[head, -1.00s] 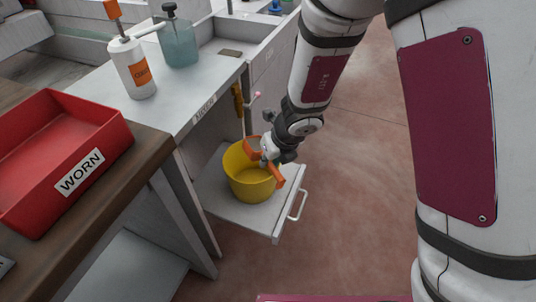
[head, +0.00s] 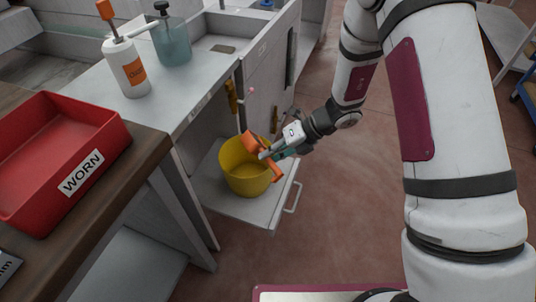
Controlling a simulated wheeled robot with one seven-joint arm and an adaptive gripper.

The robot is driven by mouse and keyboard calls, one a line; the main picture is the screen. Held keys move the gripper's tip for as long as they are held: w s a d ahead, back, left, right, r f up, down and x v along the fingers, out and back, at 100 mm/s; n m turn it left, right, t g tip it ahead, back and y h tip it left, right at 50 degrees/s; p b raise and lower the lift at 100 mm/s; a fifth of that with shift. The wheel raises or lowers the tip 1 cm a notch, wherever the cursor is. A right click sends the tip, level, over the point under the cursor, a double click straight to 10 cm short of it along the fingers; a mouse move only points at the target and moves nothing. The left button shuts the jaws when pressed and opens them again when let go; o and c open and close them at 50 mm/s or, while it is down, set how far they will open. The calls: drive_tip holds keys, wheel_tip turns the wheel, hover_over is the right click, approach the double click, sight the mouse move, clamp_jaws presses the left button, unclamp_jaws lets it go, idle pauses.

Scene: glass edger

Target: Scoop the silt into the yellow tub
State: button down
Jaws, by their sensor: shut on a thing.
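The yellow tub (head: 246,178) stands upright on a light grey pull-out shelf below the bench. My gripper (head: 268,153) is shut on an orange scoop (head: 259,157) and holds it over the tub's right rim. The scoop is tilted, with part of it over the tub's mouth and part outside. I cannot tell whether the scoop touches the rim. No silt can be made out, and the tub's bottom is only partly visible.
The pull-out shelf (head: 240,209) has a handle (head: 293,198) on its right side. A red tray marked WORN (head: 86,174) sits on the brown-topped bench at left. A white bottle (head: 127,70) and a teal bottle (head: 172,45) stand on the grey counter. Open floor lies to the right.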

drive_tip(key=shift+r+y, duration=0.1)
drive_tip(key=shift+y, duration=0.3)
drive_tip(key=shift+s+a+r+t+h+p, duration=0.15)
drive_tip(key=shift+a+t+h+p, duration=0.05)
drive_tip(key=shift+h+p, duration=0.4)
drive_tip(key=shift+s+a+r+t+h+p, duration=0.1)
drive_tip(key=shift+a+r+t+h+p, duration=0.1)
drive_tip(key=shift+h+p, duration=0.4)
drive_tip(key=shift+s+a+r+n+t+h, duration=0.15)
drive_tip(key=shift+n+t+h, duration=0.4)
drive_tip(key=shift+h, duration=0.55)
wheel_tip(320, 180, up, 6)
drive_tip(key=a+t+h+b, duration=0.1)
drive_tip(key=t+h, duration=0.2)
drive_tip(key=h, duration=0.1)
drive_tip(key=shift+s+a+n+h, duration=0.25)
drive_tip(key=shift+s+n+h, duration=0.1)
drive_tip(key=shift+n, duration=0.1)
